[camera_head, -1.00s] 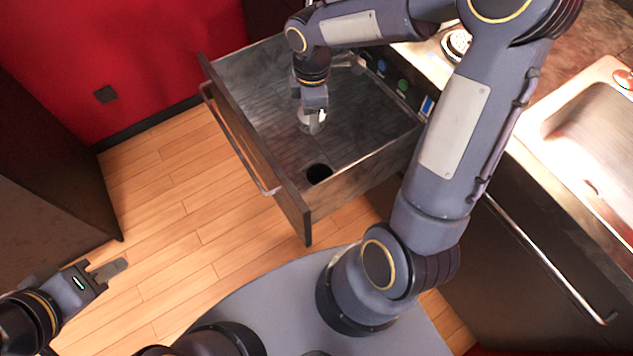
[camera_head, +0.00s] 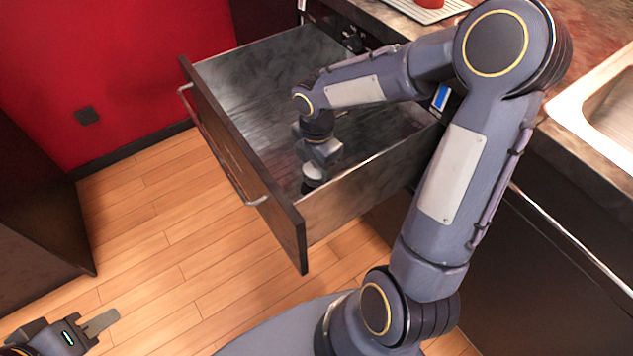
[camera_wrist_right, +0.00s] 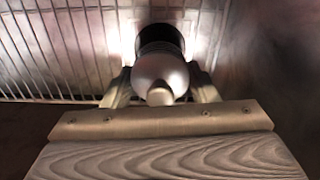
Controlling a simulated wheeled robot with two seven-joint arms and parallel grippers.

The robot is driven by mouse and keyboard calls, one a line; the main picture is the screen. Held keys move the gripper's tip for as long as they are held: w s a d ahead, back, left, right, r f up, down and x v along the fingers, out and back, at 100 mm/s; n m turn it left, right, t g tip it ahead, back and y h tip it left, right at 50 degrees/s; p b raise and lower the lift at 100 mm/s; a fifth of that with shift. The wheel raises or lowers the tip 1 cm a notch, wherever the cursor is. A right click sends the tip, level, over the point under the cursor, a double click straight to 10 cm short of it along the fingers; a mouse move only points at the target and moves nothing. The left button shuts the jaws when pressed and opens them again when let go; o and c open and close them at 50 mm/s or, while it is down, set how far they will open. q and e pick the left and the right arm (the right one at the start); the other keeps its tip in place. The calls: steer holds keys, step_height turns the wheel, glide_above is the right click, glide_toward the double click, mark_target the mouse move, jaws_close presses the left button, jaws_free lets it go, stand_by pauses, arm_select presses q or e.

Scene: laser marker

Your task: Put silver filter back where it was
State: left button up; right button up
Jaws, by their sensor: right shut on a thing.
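The silver filter (camera_head: 313,171) is a small shiny piece with a rounded top. My right gripper (camera_head: 314,164) is shut on it inside the open drawer, near the front right corner. In the right wrist view the filter (camera_wrist_right: 160,72) sits between the two fingers of the right gripper (camera_wrist_right: 162,88). In the head view the hole is hidden. My left gripper (camera_head: 100,322) is at the lower left, away from the drawer, its finger gap unclear.
The open drawer (camera_head: 345,200) has raised metal walls close around my right gripper and a front panel (camera_head: 245,170) with a handle. The floor (camera_head: 190,240) left of it is clear. A counter with a sink (camera_head: 610,105) is at the right.

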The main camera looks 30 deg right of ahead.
mark_target(316, 180)
step_height(316, 180, down, 5)
steer(key=shift+r+b, duration=0.1)
steer(key=shift+b, duration=0.7)
steer(key=o, duration=1)
steer(key=shift+f, duration=0.2)
step_height(316, 180, up, 11)
steer(key=p, duration=0.3)
steer(key=shift+r+p, duration=0.1)
steer(key=shift+p, duration=0.25)
steer(key=shift+r, duration=0.55)
